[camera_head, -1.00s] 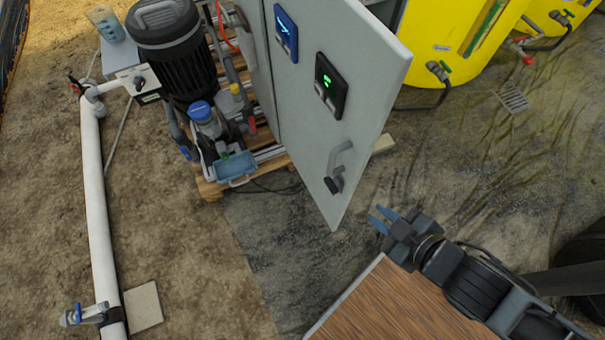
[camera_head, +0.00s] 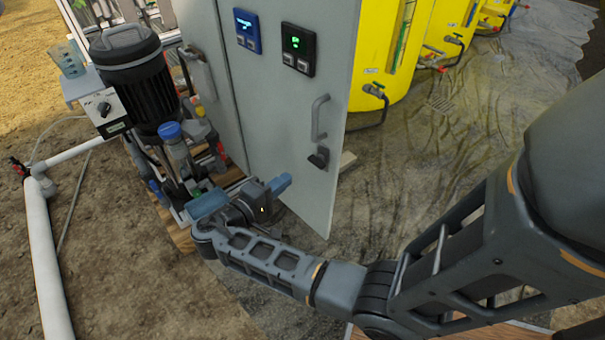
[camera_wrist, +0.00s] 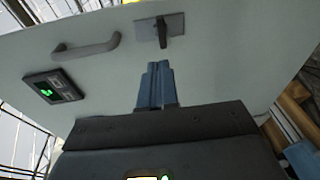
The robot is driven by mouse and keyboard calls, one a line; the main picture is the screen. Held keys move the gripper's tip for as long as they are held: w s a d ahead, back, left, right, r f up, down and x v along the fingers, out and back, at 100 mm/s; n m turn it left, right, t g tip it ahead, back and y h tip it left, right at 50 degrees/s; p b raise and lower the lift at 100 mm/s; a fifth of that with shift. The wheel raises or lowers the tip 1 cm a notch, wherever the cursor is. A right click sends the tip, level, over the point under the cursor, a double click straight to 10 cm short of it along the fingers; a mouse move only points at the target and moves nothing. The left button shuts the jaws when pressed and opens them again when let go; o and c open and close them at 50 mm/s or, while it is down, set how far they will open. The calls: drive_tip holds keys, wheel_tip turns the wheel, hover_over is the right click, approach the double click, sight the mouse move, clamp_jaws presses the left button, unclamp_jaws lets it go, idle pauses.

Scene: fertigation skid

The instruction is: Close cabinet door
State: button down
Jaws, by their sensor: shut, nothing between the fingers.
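The grey cabinet door (camera_head: 262,115) stands swung out from its cabinet in the head view. My gripper (camera_head: 283,182) is at the lower part of the door's outer face, left of and below the latch. In the wrist view the blue fingers (camera_wrist: 157,72) are together and point at the door (camera_wrist: 215,60), just short of the latch (camera_wrist: 162,30). The handle (camera_wrist: 88,47) is to their left. I cannot tell whether the fingertips touch the door.
A black pump motor (camera_head: 132,80) stands left of the door on a wooden pallet (camera_head: 182,238). Yellow tanks (camera_head: 385,50) stand behind the door on the right. A white pipe (camera_head: 47,260) runs along the left. The ground right of the door is mostly clear.

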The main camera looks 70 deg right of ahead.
sight(322, 146)
drive_tip(key=s+d, duration=0.1)
drive_tip(key=d, duration=0.2)
drive_tip(key=s+d+r+m+g, duration=0.1)
drive_tip(key=s+d, duration=0.1)
drive_tip(key=d, duration=0.2)
drive_tip(key=s+d+r+g, duration=0.1)
drive_tip(key=d, duration=0.2)
drive_tip(key=shift+s+d+m+b, duration=0.15)
drive_tip(key=shift+d+m+b, duration=0.15)
drive_tip(key=shift+m, duration=0.1)
drive_tip(key=shift+s+d, duration=0.1)
drive_tip(key=shift+d, duration=0.05)
